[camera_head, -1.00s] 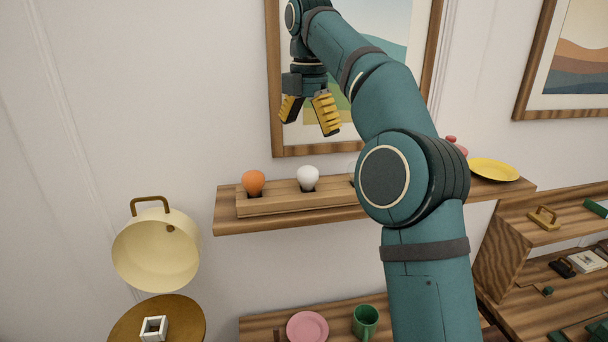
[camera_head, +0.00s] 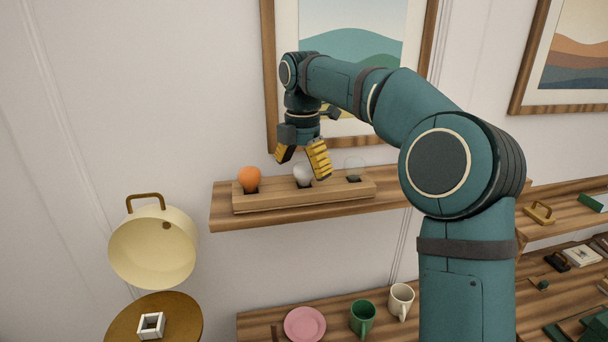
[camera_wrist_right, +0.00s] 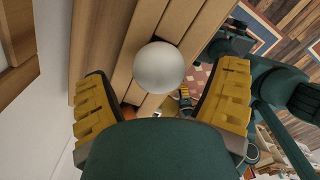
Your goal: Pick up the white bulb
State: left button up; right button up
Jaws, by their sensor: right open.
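The white bulb (camera_head: 302,175) stands in the middle of a wooden holder (camera_head: 290,202) on the wall shelf. My right gripper (camera_head: 301,167) is open above it, its yellow fingers pointing down, and one finger partly hides the bulb. In the right wrist view the bulb (camera_wrist_right: 159,67) lies ahead between the two open fingers (camera_wrist_right: 165,95), a little beyond their tips, with no finger seen touching it.
An orange bulb (camera_head: 249,178) stands left in the holder and a clear bulb (camera_head: 354,170) right. A framed picture (camera_head: 268,80) hangs behind. Below are a cream lamp shade (camera_head: 150,255), a pink plate (camera_head: 305,324), a green mug (camera_head: 362,317) and a white mug (camera_head: 401,299).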

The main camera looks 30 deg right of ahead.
jog(key=shift+f, duration=1.35)
jog(key=c, duration=1.4)
jog(key=shift+c, duration=0.2)
